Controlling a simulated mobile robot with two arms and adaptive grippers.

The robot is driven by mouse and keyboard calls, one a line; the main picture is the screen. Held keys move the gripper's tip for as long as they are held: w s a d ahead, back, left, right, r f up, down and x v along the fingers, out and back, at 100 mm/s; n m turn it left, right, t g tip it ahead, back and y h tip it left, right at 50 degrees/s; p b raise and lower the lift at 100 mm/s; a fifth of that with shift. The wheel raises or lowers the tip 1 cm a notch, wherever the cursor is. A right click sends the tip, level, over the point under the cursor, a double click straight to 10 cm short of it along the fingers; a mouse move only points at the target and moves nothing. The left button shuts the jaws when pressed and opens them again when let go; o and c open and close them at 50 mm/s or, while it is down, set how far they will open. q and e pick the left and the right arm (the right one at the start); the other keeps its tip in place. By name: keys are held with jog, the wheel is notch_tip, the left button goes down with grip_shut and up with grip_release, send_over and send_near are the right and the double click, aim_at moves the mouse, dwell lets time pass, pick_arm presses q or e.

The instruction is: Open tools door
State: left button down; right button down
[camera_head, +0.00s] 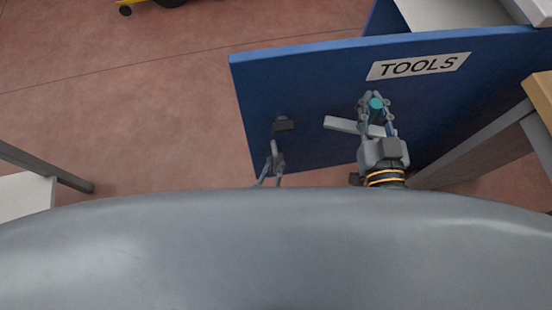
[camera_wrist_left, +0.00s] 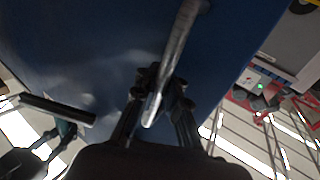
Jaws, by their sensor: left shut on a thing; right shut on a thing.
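The blue tools door (camera_head: 320,80) carries a white TOOLS label (camera_head: 418,66); it fills much of the left wrist view (camera_wrist_left: 80,45). My left gripper (camera_head: 274,150) is by the door's lower left part, below a small dark fitting (camera_head: 284,125). In the left wrist view its fingers (camera_wrist_left: 158,85) are shut around a grey metal bar handle (camera_wrist_left: 183,40). I cannot tell how far the door is open.
A pale surface with a blue side (camera_head: 450,12) is behind the door at upper right. A wood-edged table (camera_head: 490,140) is close at right. A grey frame (camera_head: 45,168) stands at lower left. Reddish floor (camera_head: 130,100) left of the door is clear.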

pick_arm(q)
jog(key=c, duration=1.4)
grip_release()
jog(key=shift+a, duration=0.35)
jog(key=shift+d, duration=0.1)
jog(key=v, duration=1.2)
